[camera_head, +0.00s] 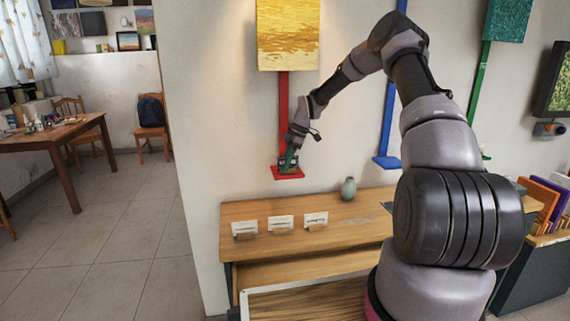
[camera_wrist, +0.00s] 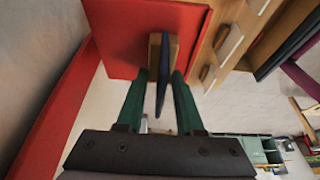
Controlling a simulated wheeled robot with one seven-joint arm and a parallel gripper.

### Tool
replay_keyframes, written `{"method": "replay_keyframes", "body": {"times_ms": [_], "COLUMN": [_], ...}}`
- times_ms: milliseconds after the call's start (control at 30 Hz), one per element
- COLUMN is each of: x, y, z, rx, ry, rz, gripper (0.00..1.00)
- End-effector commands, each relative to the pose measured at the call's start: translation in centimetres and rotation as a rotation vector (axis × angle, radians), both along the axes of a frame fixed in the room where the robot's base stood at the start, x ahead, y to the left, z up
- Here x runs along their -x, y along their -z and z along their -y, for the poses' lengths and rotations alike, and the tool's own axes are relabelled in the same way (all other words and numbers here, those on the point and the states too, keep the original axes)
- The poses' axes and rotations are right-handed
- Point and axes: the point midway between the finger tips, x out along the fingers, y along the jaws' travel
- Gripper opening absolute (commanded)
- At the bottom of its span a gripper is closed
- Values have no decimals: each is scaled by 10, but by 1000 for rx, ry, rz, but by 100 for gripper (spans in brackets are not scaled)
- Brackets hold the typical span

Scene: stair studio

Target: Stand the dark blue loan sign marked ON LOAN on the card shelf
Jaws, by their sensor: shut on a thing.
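My gripper (camera_head: 290,160) is at the small red shelf (camera_head: 288,175) below the yellow picture. In the wrist view its two green fingers (camera_wrist: 160,76) are shut on the dark blue loan sign (camera_wrist: 166,66), which I see nearly edge-on. The sign has a wooden base (camera_wrist: 154,50), which lies over the red shelf (camera_wrist: 118,38) in this view. I cannot tell whether the base touches the shelf. The sign's lettering does not show. In the head view the gripper mostly hides the sign.
A wooden desk (camera_head: 345,235) below holds several white cards in wooden holders (camera_head: 281,223) and a green vase (camera_head: 348,189). A blue shelf (camera_head: 386,162) is to the right. A red upright strip (camera_head: 283,105) rises behind the red shelf. The floor at left is open.

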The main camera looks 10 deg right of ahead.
Motion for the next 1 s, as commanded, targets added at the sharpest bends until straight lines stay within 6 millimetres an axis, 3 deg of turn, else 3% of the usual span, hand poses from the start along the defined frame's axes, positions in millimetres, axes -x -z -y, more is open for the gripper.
{"method": "replay_keyframes", "body": {"times_ms": [367, 400, 467, 800, 1000], "x": [0, 0, 0, 0, -1], "y": [1, 1, 1, -2, -27], "z": [0, 0, 0, 1, 12], "rx": [0, 0, 0, 0, 1], "ry": [0, 0, 0, 0, 2], "rz": [0, 0, 0, 1, 4], "gripper": [0, 51, 71, 71, 71]}}
